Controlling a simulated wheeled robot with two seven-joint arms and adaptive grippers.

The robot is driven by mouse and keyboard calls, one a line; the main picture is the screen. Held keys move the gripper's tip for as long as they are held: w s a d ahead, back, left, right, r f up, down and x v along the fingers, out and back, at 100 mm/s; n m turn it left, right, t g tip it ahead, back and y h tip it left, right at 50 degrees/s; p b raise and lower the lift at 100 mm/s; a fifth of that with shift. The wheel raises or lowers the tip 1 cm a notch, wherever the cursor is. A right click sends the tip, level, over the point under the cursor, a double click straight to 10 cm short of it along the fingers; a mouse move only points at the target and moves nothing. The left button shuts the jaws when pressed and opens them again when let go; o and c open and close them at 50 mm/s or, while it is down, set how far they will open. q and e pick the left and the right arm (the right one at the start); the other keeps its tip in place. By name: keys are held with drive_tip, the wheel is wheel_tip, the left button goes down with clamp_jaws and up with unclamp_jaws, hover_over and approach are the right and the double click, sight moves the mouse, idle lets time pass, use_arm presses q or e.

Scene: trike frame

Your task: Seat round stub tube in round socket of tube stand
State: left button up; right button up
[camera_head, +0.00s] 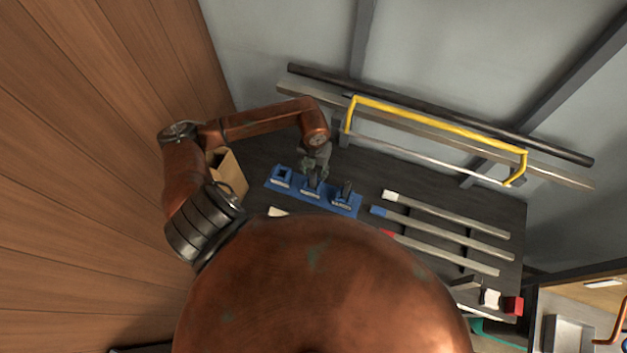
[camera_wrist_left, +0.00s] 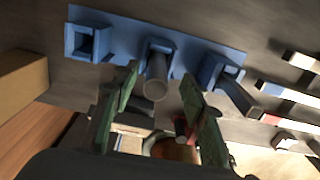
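The blue tube stand (camera_head: 268,185) lies on the dark bench in the head view and spans the top of the left wrist view (camera_wrist_left: 118,28). Its left socket (camera_wrist_left: 88,40) is square and empty. A grey round stub tube (camera_wrist_left: 156,82) stands in the middle socket (camera_wrist_left: 168,47), its round end facing the wrist camera. Another dark tube (camera_wrist_left: 240,97) stands in the right socket (camera_wrist_left: 212,68). My left gripper (camera_head: 314,180) is above the middle socket. Its green fingers (camera_wrist_left: 160,90) are apart, one each side of the round tube with visible gaps. My right gripper is not in view.
A cardboard box (camera_head: 230,173) stands left of the stand. Several grey bars with coloured ends (camera_head: 450,222) lie to the right. A yellow bent frame (camera_head: 435,120) and long rails are at the back by the wall. A red block (camera_head: 513,305) sits at the right.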

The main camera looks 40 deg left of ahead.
sight(313, 182)
use_arm(q)
drive_tip(key=shift+s+a+f+p, duration=0.1)
drive_tip(key=shift+s+f+p, duration=0.1)
drive_tip(key=shift+f, duration=0.75)
drive_tip(key=shift+s+f+p, duration=0.1)
drive_tip(key=shift+f+p, duration=0.1)
drive_tip(key=shift+f, duration=0.7)
drive_tip(key=shift+c, duration=0.5)
clamp_jaws()
